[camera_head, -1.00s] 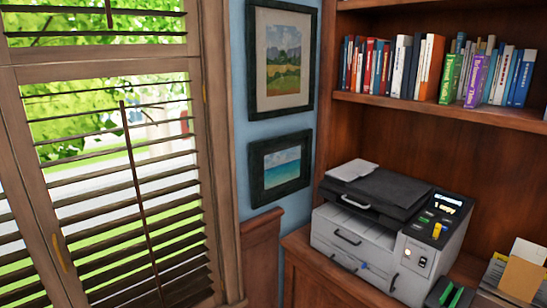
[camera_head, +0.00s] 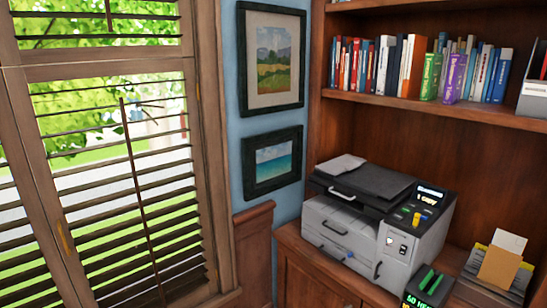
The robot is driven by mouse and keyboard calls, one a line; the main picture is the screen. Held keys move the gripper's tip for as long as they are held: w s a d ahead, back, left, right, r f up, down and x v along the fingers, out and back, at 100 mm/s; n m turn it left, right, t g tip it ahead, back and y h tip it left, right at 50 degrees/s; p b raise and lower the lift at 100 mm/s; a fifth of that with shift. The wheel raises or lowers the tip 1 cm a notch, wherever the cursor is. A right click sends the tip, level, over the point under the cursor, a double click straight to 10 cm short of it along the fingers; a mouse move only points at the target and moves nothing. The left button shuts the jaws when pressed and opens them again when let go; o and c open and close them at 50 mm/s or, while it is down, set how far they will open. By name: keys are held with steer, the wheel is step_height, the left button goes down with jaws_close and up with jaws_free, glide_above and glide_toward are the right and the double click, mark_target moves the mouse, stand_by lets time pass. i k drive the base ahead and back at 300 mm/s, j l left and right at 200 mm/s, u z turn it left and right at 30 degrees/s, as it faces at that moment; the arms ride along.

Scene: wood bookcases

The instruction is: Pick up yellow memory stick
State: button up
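A small yellow object (camera_head: 416,219) stands upright at the front of the control panel on the printer (camera_head: 340,226). It looks like the yellow memory stick, but it is too small to make out in detail. The printer is grey and white with a black top and a lit display reading "1 COPY". It sits on a wooden cabinet at the right. My gripper is not in view.
A dark item with green parts (camera_head: 428,286) stands right of the printer, cut by the bottom edge. A paper holder (camera_head: 497,270) is beyond it. Books (camera_head: 405,65) fill part of the shelf above. A shuttered window (camera_head: 120,160) takes up the left.

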mark_target(416, 220)
steer(key=i+l+z, duration=0.45)
steer(key=i+l, duration=0.4)
steer(key=i, duration=0.1)
